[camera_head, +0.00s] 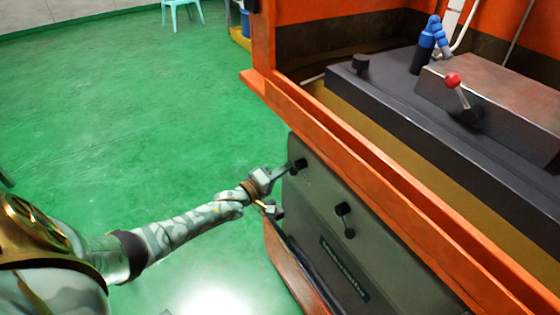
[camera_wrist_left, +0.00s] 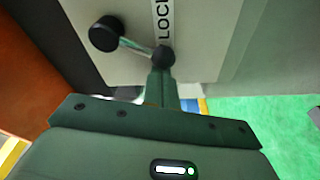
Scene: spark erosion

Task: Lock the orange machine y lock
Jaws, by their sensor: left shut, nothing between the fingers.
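The orange machine (camera_head: 345,150) stands at the right of the head view, with a grey-green front panel (camera_head: 320,200). A black-ended lever (camera_head: 299,165) is near the panel's upper left edge. A second black lever (camera_head: 345,218) sits lower right. In the left wrist view a lever with a round black knob (camera_wrist_left: 107,34), metal rod and black hub shows on a pale panel beside a "LOCK" label (camera_wrist_left: 162,18). My left gripper (camera_head: 281,172) is shut and empty by the upper lever; its fingertips (camera_wrist_left: 163,76) are close to the hub. Contact cannot be told. My right gripper is out of view.
Above the panel is the orange rim, with a dark bed (camera_head: 405,105), a metal block (camera_head: 510,95), a red-knobbed lever (camera_head: 453,80) and a blue nozzle (camera_head: 430,40). Green floor (camera_head: 130,110) is open to the left. A turquoise stool (camera_head: 182,8) is far back.

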